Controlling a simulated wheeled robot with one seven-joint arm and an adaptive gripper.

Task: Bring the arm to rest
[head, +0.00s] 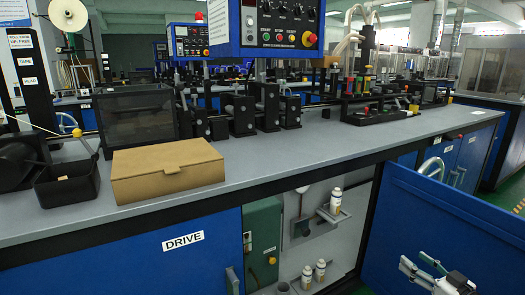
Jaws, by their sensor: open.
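My gripper (413,262) shows at the bottom right of the head view, in front of the open blue cabinet door (440,215). Its two pale fingers point up and left, and they stand apart with nothing seen between them. I cannot tell how far the gripper is from the door.
A grey bench (300,150) crosses the view, bearing a cardboard box (165,172), a black bin (68,185) and machine parts. A control panel (280,25) stands above the bench.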

